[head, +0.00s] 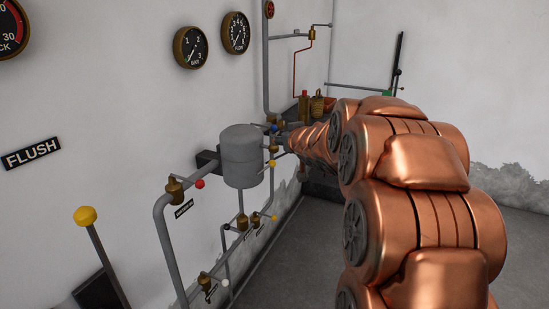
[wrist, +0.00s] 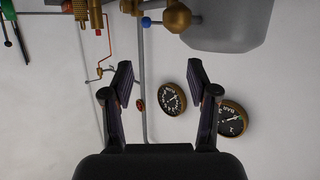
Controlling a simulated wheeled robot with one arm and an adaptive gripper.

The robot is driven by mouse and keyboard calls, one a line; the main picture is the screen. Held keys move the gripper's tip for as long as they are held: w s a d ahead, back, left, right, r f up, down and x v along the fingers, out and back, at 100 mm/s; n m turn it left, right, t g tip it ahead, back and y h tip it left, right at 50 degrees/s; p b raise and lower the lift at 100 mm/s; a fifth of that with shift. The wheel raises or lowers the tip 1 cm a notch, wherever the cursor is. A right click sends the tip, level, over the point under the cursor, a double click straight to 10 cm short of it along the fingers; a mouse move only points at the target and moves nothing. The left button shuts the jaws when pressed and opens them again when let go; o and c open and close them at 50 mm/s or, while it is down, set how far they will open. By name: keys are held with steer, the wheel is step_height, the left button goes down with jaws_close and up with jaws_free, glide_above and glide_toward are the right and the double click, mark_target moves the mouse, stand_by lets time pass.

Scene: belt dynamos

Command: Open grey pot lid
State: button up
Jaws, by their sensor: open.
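The grey pot (head: 242,162) is a cylinder mounted on pipework by the left wall, with a slightly domed grey top (head: 241,132). The top looks seated on the body; I cannot make out a handle. In the wrist view a large grey body, likely the same pot (wrist: 228,27), is cut off at the upper right. My gripper (wrist: 160,68) is open, with nothing between its fingers, and the pot lies beyond and right of the fingertips. In the head view my copper arm reaches to the right of the pot, and my gripper cannot be made out clearly there.
Pipes (head: 163,235) with brass valves (head: 176,190) surround the pot. Two round gauges (head: 190,47) hang on the wall above it. A yellow-knobbed lever (head: 86,216) stands at lower left. Brass fittings (head: 304,104) lie behind my arm. The grey floor (head: 300,265) is open below.

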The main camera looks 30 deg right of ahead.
mark_target(275, 148)
steer(key=f+n+t+y+b, duration=0.1)
steer(key=f+y, duration=0.1)
steer(key=y, duration=0.1)
steer(key=d+f+n+t+y+b, duration=0.1)
steer(key=n+y+b, duration=0.1)
steer(key=y, duration=0.1)
steer(key=s+d+f+n+t+y+b, duration=0.1)
steer(key=f+y+b, duration=0.1)
steer(key=y, duration=0.2)
steer(key=shift+s+d+f, duration=0.1)
steer(key=shift+d+f, duration=0.1)
steer(key=shift+f, duration=0.15)
steer(key=shift+b+x, duration=0.3)
steer(key=shift+x, duration=3.55)
steer(key=shift+c, duration=0.4)
jaws_close()
steer(key=shift+d, duration=0.15)
